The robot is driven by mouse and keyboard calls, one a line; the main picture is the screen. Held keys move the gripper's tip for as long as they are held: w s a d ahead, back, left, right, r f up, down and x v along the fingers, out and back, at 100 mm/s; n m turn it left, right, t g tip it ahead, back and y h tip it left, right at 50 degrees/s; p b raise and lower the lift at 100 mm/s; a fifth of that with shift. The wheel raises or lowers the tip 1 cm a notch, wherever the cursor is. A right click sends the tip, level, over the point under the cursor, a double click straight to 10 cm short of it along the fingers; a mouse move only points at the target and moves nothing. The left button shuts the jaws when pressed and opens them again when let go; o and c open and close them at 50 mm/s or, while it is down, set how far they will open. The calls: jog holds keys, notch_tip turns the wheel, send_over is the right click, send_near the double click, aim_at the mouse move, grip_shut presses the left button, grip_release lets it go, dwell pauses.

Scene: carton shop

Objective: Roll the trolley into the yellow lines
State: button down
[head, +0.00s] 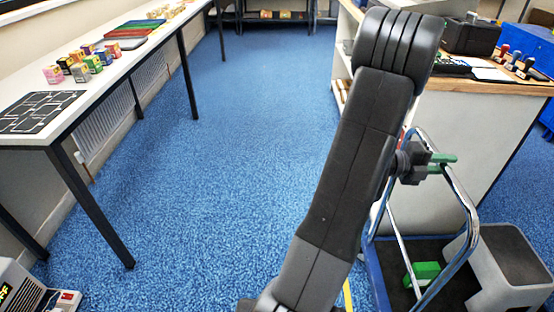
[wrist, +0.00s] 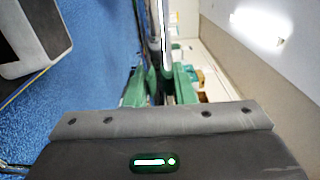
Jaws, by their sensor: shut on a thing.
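The trolley has a bent chrome handle (head: 465,198) and a dark deck with a blue edge (head: 376,277), at the lower right of the head view. A green block (head: 427,270) lies on the deck. My gripper (head: 441,164) has green fingers and is shut on the handle near its top. In the wrist view the chrome bar (wrist: 165,25) runs down between the green fingers (wrist: 160,86). A short piece of yellow line (head: 348,295) shows on the floor just left of the deck. My arm hides part of the floor and trolley; the other yellow lines are not clear.
A grey step stool (head: 508,262) stands right beside the trolley. A wood-edged counter (head: 470,125) is behind the handle. A long white table (head: 120,75) with small boxes runs along the left. The blue floor (head: 220,190) between them is clear.

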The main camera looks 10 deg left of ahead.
jog(key=shift+w+a+f, duration=0.2)
jog(key=shift+w+a, duration=0.1)
jog(key=shift+a, duration=0.2)
jog(key=c, duration=1.2)
grip_release()
jog(key=shift+w+d, duration=0.1)
jog(key=shift+w, duration=0.15)
jog(key=shift+o, duration=0.2)
jog(key=shift+s, duration=0.1)
jog(key=shift+r, duration=0.1)
jog(key=s+a+p, duration=0.1)
jog(key=a+p, duration=0.1)
jog(key=a, duration=1)
jog(key=shift+p, duration=0.4)
jog(key=shift+d, duration=0.15)
